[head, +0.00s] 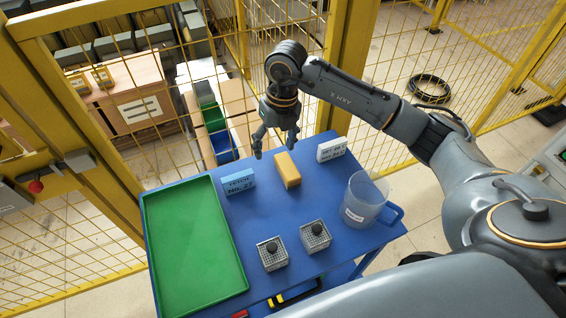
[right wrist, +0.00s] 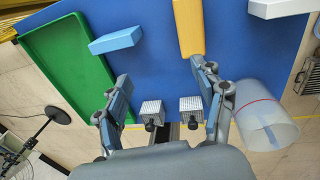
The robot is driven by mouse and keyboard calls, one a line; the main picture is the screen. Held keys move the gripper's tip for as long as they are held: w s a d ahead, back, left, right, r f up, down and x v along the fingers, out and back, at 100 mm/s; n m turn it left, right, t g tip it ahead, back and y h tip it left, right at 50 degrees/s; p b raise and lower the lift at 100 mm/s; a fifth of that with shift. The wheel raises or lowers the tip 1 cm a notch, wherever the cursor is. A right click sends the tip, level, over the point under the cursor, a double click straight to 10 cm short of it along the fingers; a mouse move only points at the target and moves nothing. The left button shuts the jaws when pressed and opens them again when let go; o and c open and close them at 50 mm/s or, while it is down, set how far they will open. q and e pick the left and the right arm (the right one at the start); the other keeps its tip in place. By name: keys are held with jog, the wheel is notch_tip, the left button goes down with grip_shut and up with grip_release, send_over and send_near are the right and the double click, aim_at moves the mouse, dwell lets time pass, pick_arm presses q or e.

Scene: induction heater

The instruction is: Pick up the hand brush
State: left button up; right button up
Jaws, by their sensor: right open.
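A yellow-orange oblong block (head: 287,170) lies on the blue cart top near its far edge. It is the likeliest hand brush, but I see no bristles and cannot be sure. It also shows at the top of the right wrist view (right wrist: 188,28), partly cut off by the frame. My right gripper (head: 275,147) hangs above the cart's far edge, just left of and beyond the block. Its fingers are spread and empty, and they also show in the right wrist view (right wrist: 160,72). My left gripper is not in view.
A green tray (head: 195,245) covers the cart's left side. A blue block (head: 238,183), a white block (head: 331,150), two small grey gridded blocks with black knobs (head: 272,253) and a clear jug (head: 364,200) stand around. Yellow mesh fencing (head: 100,210) rises behind the cart (head: 262,212).

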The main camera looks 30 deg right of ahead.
jog(key=d+h, duration=0.1)
jog(key=d, duration=0.2)
jog(key=p, duration=0.1)
send_over(287, 166)
jog(key=shift+m, duration=0.3)
jog(key=f, duration=0.4)
jog(key=s+f, duration=0.1)
jog(key=f, duration=0.2)
jog(key=shift+a, duration=0.3)
jog(key=shift+w+f+p, duration=0.1)
jog(key=shift+f+p, duration=0.2)
jog(key=shift+f, duration=0.15)
jog(key=shift+w+f, duration=0.1)
jog(key=shift+f, duration=0.25)
jog(key=f, duration=0.1)
jog(key=f+p, duration=0.1)
jog(key=f, duration=0.1)
jog(key=shift+w+d+f, duration=0.3)
jog(key=shift+d, duration=0.05)
jog(key=shift+f, duration=0.4)
jog(key=shift+c, duration=0.2)
